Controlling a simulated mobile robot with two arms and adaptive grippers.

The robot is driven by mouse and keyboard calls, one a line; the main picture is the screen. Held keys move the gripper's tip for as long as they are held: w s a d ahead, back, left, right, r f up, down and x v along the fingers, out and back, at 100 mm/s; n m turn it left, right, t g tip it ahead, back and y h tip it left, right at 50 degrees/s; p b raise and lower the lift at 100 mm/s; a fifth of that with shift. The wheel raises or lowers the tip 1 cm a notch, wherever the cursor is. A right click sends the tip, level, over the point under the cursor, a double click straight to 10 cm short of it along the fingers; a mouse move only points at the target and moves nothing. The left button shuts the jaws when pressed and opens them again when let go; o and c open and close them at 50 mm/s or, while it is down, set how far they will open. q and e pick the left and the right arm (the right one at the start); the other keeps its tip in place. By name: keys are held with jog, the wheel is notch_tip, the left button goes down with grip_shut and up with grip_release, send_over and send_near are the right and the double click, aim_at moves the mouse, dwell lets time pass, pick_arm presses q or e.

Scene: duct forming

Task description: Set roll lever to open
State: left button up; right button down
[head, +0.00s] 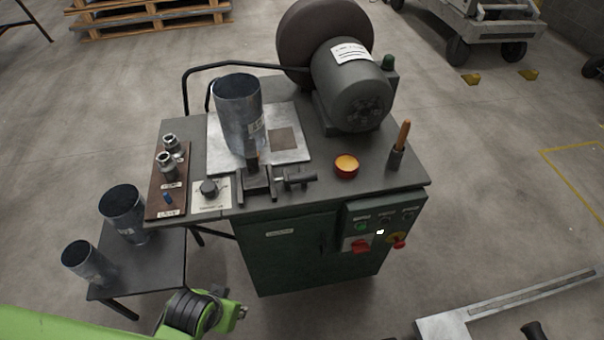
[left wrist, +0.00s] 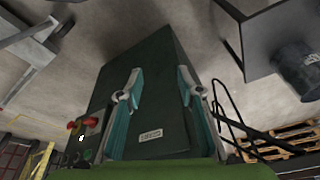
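A lever with an orange-brown handle (head: 403,134) stands on the right side of the dark machine table in the head view. It rises from a dark socket and tilts slightly right; whether it is the roll lever, I cannot read. My left arm comes in low at the left, and its wrist end (head: 200,312) is in front of the machine, well away from the lever. In the left wrist view my left gripper (left wrist: 160,75) has its two teal-lined fingers apart, with nothing between them. The green cabinet (left wrist: 150,100) is beyond them. My right gripper is not in view.
The table holds a metal duct tube (head: 238,115), a black clamp (head: 260,182), an amber dome (head: 346,166) and a large motor (head: 352,85). A control panel (head: 378,228) with a red knob is on the cabinet front. A side table (head: 160,262) holds two tubes.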

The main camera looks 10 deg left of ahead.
pick_arm(q)
jog(key=w+a+r+t+h, duration=0.1)
jog(key=w+a+r+t, duration=0.1)
jog(key=w+r+t, duration=0.75)
jog(key=w+a+r+t, duration=0.3)
jog(key=w+r+t, duration=0.1)
jog(key=w+r, duration=1.05)
notch_tip(320, 180, up, 3)
jog(key=w+d+m+h, duration=0.2)
jog(key=d+m+h, duration=0.1)
jog(key=m+h, duration=0.15)
jog(key=m+g+h, duration=1.1)
jog(key=g+h, duration=0.1)
send_near(302, 175)
jog(key=shift+t, duration=0.25)
jog(key=p+x, duration=0.1)
jog(key=x, duration=0.2)
jog(key=f+p+x, duration=0.1)
jog(key=x, duration=0.1)
jog(key=p+x, duration=0.1)
jog(key=x, duration=0.2)
jog(key=shift+w+d+f, duration=0.15)
jog(key=shift+d, duration=0.15)
jog(key=shift+w+d+f, duration=0.1)
jog(key=shift+w+d, duration=0.15)
jog(key=shift+d, duration=0.4)
